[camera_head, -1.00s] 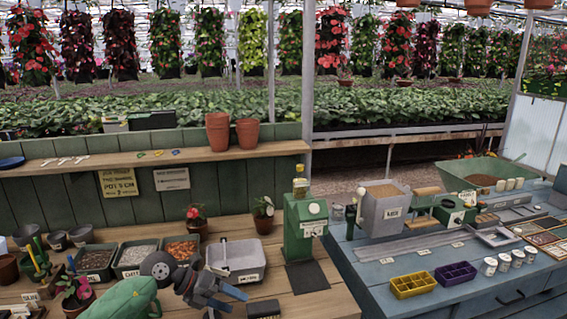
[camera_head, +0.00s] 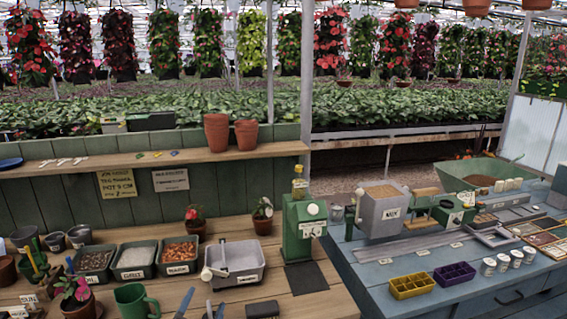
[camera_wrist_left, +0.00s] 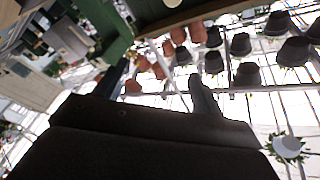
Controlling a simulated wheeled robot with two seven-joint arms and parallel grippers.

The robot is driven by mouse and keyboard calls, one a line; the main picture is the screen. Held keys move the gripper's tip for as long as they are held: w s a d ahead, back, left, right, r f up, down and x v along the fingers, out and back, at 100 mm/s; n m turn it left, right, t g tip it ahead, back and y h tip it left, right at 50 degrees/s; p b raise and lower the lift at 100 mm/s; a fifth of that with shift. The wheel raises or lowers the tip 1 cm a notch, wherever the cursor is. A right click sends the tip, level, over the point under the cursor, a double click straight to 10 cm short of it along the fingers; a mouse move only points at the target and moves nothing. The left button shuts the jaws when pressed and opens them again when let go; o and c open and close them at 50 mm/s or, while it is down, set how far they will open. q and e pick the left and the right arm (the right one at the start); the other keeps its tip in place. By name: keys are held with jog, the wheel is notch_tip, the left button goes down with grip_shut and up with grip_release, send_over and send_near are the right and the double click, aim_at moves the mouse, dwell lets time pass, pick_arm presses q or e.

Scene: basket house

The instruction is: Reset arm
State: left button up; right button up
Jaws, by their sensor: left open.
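My left gripper (camera_head: 199,308) shows only as blue-grey fingertips at the bottom edge of the head view, apart and with nothing between them. They are in front of the wooden bench, just right of a green mug (camera_head: 132,301). In the left wrist view the two fingers of the left gripper (camera_wrist_left: 161,88) stand apart and empty, above the large dark gripper body. That view is tilted and looks past them at hanging pots and bright roof. The rest of the left arm is out of the head view. My right gripper is in neither view.
A grey tray (camera_head: 237,277) with a scoop stands on the bench beyond the fingertips. A green press (camera_head: 303,235) is right of it. Several filled bins (camera_head: 136,275) and a potted pink flower (camera_head: 76,295) are left. A blue table (camera_head: 375,270) is at right.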

pick_arm(q)
jog(key=s+a+f+n+g+y, duration=0.2)
jog(key=s+f+n+g, duration=0.3)
jog(key=s+f, duration=0.45)
jog(key=s+a+f+n+g+y, duration=0.2)
jog(key=s+f+g, duration=0.5)
jog(key=s+f, duration=0.25)
jog(key=s+d+f+g+h, duration=0.15)
jog(key=s+f+g, duration=0.25)
jog(key=s, duration=0.5)
jog(key=s+d+f+g, duration=0.1)
jog(key=s+f, duration=0.1)
jog(key=f, duration=1.9)
jog(key=s+d+f+g, duration=0.1)
jog(key=s+d+f, duration=0.1)
jog(key=f, duration=1.9)
jog(key=shift+s+f, duration=0.15)
jog(key=shift+s, duration=0.6)
jog(key=shift+d, duration=0.1)
